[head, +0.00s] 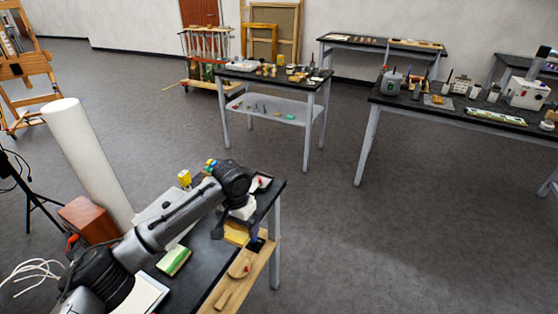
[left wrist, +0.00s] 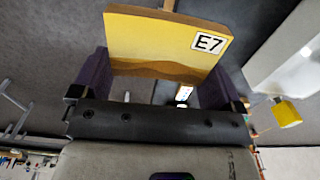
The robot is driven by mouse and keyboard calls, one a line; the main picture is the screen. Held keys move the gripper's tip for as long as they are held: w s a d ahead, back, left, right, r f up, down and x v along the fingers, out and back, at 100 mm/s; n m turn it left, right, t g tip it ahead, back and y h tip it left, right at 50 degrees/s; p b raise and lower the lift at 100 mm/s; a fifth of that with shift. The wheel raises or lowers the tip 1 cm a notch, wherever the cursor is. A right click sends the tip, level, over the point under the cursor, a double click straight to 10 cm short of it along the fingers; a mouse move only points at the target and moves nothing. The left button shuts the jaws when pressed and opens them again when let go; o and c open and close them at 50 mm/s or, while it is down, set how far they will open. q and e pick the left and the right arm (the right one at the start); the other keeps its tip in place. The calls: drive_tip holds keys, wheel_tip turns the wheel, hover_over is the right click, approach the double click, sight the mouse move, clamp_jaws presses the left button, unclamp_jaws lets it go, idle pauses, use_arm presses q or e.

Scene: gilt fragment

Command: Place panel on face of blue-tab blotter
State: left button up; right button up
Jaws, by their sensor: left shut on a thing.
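In the left wrist view, a flat yellow panel (left wrist: 150,40) with a white "E7" label lies between the two dark fingers of my left gripper (left wrist: 157,80). The gripper is shut on it. In the head view, my left gripper (head: 242,222) is low over the right part of the near black table, with a yellow piece (head: 235,235) just beneath it, likely the panel. My arm hides part of this area. I cannot make out a blue-tab blotter with certainty. My right gripper is not in view.
The near table has a wooden board (head: 228,287) along its right edge with a round wooden piece (head: 240,264) on it. Other loaded tables stand beyond open grey floor.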

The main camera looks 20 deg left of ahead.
use_arm(q)
drive_tip(key=shift+s+d+r+n, duration=0.1)
drive_tip(key=shift+d+n, duration=0.1)
drive_tip(key=shift+n, duration=0.8)
drive_tip(key=shift+s+d+r+n, duration=0.1)
drive_tip(key=shift+s+d+n, duration=0.15)
drive_tip(key=shift+n, duration=0.25)
drive_tip(key=s+d+r+m, duration=0.1)
drive_tip(key=s+d+r, duration=0.2)
drive_tip(key=s, duration=0.4)
drive_tip(key=s+d+r, duration=0.3)
drive_tip(key=s+d, duration=0.1)
drive_tip(key=s, duration=0.3)
drive_tip(key=s+r+p, duration=0.2)
drive_tip(key=r+p, duration=0.9)
drive_tip(key=p, duration=0.1)
drive_tip(key=s+a+r+p, duration=0.1)
drive_tip(key=s+r+p, duration=0.2)
drive_tip(key=r+p, duration=0.9)
drive_tip(key=s+r+p, duration=0.2)
drive_tip(key=r+p, duration=1)
drive_tip(key=p, duration=0.1)
drive_tip(key=shift+s+a+r, duration=0.2)
drive_tip(key=shift+s+a, duration=0.05)
drive_tip(key=shift+a, duration=0.1)
